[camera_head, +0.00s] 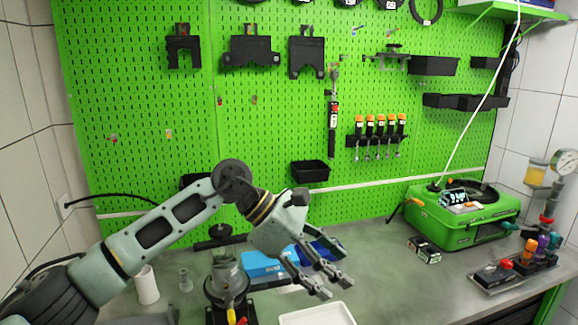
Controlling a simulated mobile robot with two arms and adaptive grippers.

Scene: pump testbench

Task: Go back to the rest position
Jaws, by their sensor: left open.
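My left arm comes in from the left and rises to an elbow in front of the green pegboard, then bends down to the right. My left gripper (325,283) is open and empty. Its fingers point down and right above the workbench (385,275), over the area between the blue bins and a white tray (318,315). I cannot tell how high the fingers are above the bench. My right gripper does not show.
A metal pump part on a stand (226,283) is close left of my left gripper. Behind the gripper is a blue bin (262,264). A green machine (465,222) stands at the right. Bottles in a holder (530,250) are at the far right. The middle-right bench is mostly clear.

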